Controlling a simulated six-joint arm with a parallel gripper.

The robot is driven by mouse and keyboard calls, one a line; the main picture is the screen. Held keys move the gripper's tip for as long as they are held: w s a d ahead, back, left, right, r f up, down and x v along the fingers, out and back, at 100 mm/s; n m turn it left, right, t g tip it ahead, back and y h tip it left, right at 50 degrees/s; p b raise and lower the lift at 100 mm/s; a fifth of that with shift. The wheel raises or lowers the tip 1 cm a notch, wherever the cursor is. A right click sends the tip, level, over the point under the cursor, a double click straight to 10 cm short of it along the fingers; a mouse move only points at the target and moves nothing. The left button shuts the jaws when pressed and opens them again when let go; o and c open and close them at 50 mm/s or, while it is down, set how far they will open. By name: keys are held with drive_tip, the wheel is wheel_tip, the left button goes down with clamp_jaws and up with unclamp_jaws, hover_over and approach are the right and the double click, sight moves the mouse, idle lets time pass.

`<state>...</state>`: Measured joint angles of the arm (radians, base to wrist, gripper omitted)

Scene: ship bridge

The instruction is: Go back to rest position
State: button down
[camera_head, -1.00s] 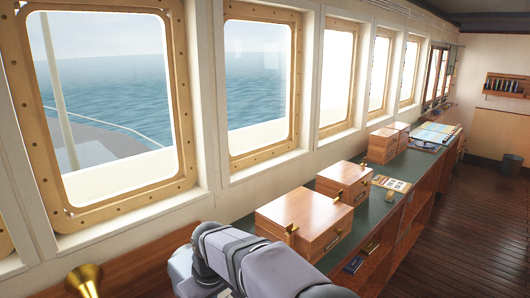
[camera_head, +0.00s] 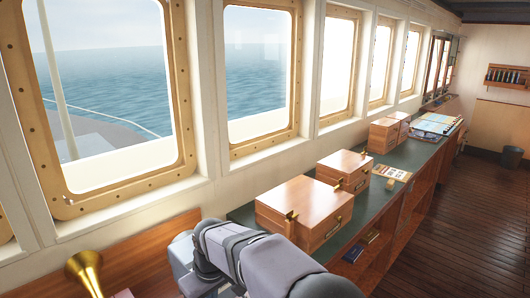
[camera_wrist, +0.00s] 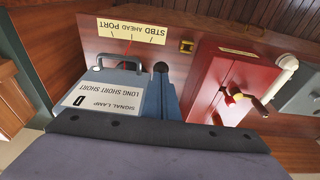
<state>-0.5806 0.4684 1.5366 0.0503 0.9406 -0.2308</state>
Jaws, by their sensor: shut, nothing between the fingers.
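In the wrist view my gripper (camera_wrist: 160,78) shows as blue-grey fingers at the middle, closed together with nothing between them. A grey signal lamp box (camera_wrist: 103,90) with a handle and a printed "SIGNAL LAMP" label lies just left of the fingers. I cannot tell whether they touch. A "STBD AHEAD PORT" plate (camera_wrist: 133,29) is beyond the fingertips. In the head view my arm fills the bottom centre, and my gripper is out of sight there.
A red box (camera_wrist: 236,75) with a crank handle is right of my fingers. In the head view, wooden boxes (camera_head: 304,210) stand along the green-topped counter (camera_head: 377,205) under the windows. A brass horn (camera_head: 86,268) is at lower left. The floor (camera_head: 455,215) at right is clear.

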drive_tip(key=shift+r+p, duration=1.6)
drive_tip(key=shift+r, duration=0.25)
drive_tip(key=shift+f, duration=0.3)
drive_tip(key=shift+f+b, duration=0.1)
drive_tip(key=shift+b, duration=0.25)
drive_tip(key=shift+f+b, duration=1.15)
drive_tip(key=shift+f, duration=0.65)
drive_tip(key=shift+r+p, duration=2)
drive_tip(key=shift+r, duration=0.15)
drive_tip(key=shift+f, duration=0.25)
drive_tip(key=shift+b, duration=0.35)
